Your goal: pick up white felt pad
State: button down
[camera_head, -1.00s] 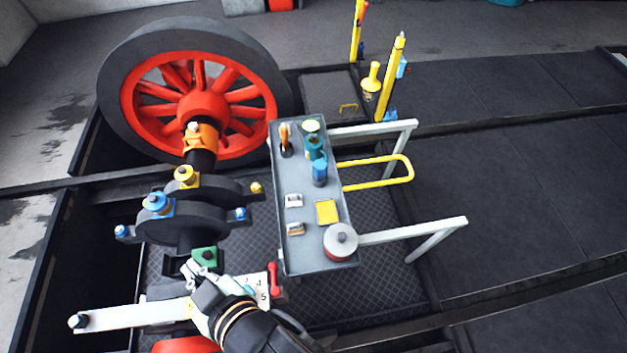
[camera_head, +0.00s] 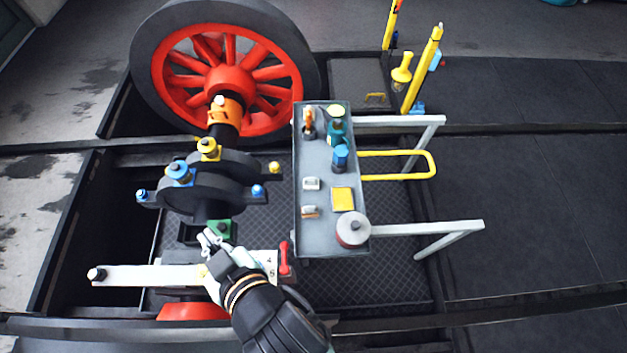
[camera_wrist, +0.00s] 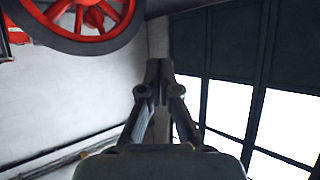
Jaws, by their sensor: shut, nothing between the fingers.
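A grey tray (camera_head: 316,240) stands right of the red-spoked wheel set. On it lies a small whitish block-like piece (camera_head: 311,183), which may be the white felt pad. A second small piece (camera_head: 310,212), pale with a brown part, lies just below it. Both are too small to tell surely. My gripper (camera_head: 207,239) is shut and empty, left of the tray beside a green block (camera_head: 219,229). In the wrist view, my gripper (camera_wrist: 159,68) points at a wall and windows, with no pad in sight.
The tray also holds a yellow square (camera_head: 343,198), a round grey-and-red tin (camera_head: 353,229), blue bottles (camera_head: 340,157) and an orange-handled item (camera_head: 309,122). A yellow rail (camera_head: 425,165) and white bars (camera_head: 440,236) stick out to its right. The wheel (camera_head: 225,80) stands behind.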

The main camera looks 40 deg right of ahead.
dwell(0.4)
jog(key=c, duration=1.1)
grip_release()
